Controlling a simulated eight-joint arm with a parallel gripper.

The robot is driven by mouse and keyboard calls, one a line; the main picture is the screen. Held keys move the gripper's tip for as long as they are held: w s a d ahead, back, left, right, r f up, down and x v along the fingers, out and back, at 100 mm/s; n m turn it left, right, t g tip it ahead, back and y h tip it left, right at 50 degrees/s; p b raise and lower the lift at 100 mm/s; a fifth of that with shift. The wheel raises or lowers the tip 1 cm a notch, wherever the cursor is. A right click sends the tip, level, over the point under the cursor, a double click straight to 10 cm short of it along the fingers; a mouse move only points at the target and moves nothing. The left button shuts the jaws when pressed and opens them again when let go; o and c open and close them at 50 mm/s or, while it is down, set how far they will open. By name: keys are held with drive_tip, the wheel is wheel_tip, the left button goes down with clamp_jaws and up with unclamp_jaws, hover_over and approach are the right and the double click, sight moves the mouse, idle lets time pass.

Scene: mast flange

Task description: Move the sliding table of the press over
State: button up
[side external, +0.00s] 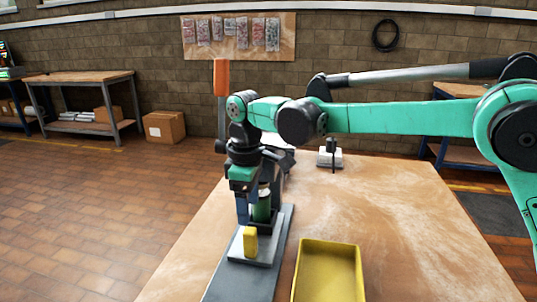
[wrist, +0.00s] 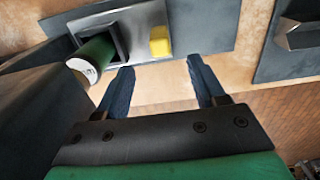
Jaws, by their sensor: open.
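The press's sliding table (side external: 266,251) is a light grey plate on a darker grey base (side external: 240,285). A yellow grip block (side external: 250,242) stands upright near its front end. A green cylinder (side external: 261,208) is on the table behind the block, partly hidden by my arm. My gripper (side external: 243,216) is open, fingers pointing down, just beside and above the yellow block. In the wrist view, the yellow block (wrist: 160,42) appears just beyond the gap between my open fingertips (wrist: 161,66), with nothing between them. The green cylinder (wrist: 93,58) is left of it there.
An orange-handled lever (side external: 221,78) rises behind my wrist. A yellow tray (side external: 329,246) is on the workbench (side external: 405,235) right of the press. A small light block with a post (side external: 330,158) stands at the back. Bare bench lies right of the tray.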

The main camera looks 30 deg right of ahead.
sight(250, 244)
wheel_tip(250, 244, down, 10)
drive_tip(key=shift+r, duration=0.1)
clamp_jaws()
idle(0.5)
idle(1.2)
